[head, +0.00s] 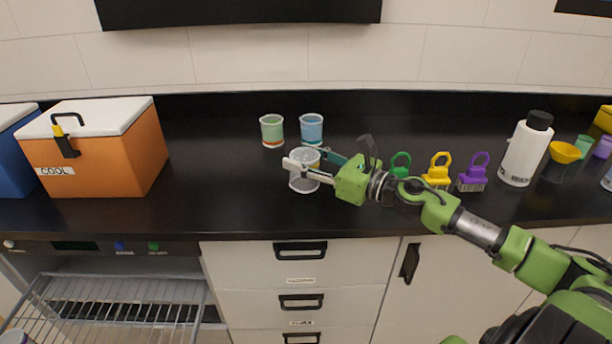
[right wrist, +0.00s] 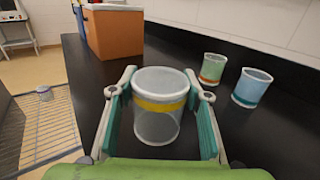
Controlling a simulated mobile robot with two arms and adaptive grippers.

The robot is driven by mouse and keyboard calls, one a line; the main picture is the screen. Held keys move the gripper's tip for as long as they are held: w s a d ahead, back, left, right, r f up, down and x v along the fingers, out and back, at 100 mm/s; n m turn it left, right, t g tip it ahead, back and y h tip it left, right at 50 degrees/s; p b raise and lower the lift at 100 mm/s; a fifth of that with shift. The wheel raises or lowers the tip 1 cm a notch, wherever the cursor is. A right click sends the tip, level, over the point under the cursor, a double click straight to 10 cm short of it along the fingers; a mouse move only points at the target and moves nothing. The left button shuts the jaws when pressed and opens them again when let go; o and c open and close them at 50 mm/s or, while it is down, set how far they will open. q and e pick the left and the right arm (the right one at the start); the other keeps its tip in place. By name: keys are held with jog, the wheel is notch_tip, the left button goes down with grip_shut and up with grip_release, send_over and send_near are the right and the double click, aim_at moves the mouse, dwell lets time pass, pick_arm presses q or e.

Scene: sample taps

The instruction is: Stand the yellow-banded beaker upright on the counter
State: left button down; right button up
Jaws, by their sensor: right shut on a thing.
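The yellow-banded beaker (head: 304,183) is on the black counter (head: 225,205), close to its front edge in the head view. In the right wrist view the clear beaker (right wrist: 157,125) looks upright, with its yellow band below the rim. My right gripper (head: 306,168) is shut on it, with one finger on each side. In the right wrist view its fingers (right wrist: 160,118) flank the beaker. Whether the base touches the counter is hard to tell. My left gripper is not in view.
A green beaker (head: 272,131) and a blue beaker (head: 311,129) stand behind. An orange cool box (head: 105,165) is at left. Green, yellow (head: 438,172) and purple (head: 473,173) handled items and a white bottle (head: 526,150) stand at right. An open wire rack (head: 110,305) is below left.

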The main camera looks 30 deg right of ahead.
jog(key=f, duration=0.3)
jog(key=w+d+f, duration=0.1)
jog(key=shift+f, duration=0.25)
jog(key=shift+s+f, duration=0.1)
jog(key=shift+f, duration=0.1)
jog(key=o, duration=1)
jog(key=shift+c, duration=0.2)
